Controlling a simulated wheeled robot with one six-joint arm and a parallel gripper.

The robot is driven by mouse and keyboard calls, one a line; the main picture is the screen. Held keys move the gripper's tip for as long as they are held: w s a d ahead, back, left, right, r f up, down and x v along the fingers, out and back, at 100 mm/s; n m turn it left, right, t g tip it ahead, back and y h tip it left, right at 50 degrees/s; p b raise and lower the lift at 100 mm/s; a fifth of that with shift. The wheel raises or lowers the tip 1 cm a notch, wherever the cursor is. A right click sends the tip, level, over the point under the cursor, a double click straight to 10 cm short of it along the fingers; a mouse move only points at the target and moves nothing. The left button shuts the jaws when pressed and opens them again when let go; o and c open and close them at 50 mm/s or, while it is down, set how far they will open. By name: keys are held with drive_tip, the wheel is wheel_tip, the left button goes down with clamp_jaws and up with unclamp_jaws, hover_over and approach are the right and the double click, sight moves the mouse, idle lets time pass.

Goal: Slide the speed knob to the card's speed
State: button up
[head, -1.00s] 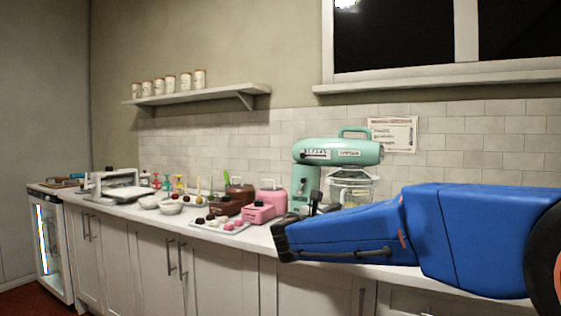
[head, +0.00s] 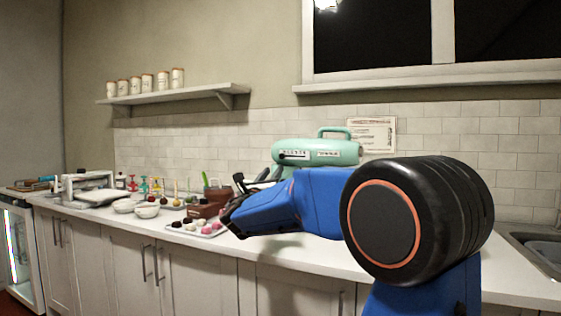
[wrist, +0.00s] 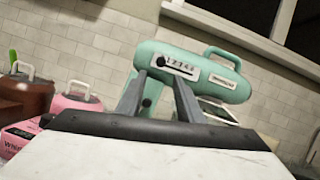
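The teal stand mixer (head: 315,152) stands on the counter against the tiled wall. In the wrist view its head (wrist: 205,75) carries a white numbered speed scale (wrist: 178,66), with the dark speed knob (wrist: 160,61) at the left end. A printed card (head: 371,134) is fixed to the wall behind the mixer; its writing is too small to read. My gripper (head: 252,179) is in front of the mixer. In the wrist view my gripper (wrist: 160,76) is open and empty, its fingertips just below the scale in the picture. My arm hides the mixer's lower part in the head view.
A tray of dark and pink balls (head: 198,228) sits left of my gripper. Pink (wrist: 75,98) and brown (wrist: 25,95) containers stand left of the mixer. White bowls (head: 147,210) are farther left. A sink (head: 540,250) is at the right.

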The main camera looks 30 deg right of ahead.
sight(282, 158)
drive_tip(key=x, duration=1)
drive_tip(key=shift+d+r, duration=0.1)
drive_tip(key=shift+d, duration=0.05)
clamp_jaws()
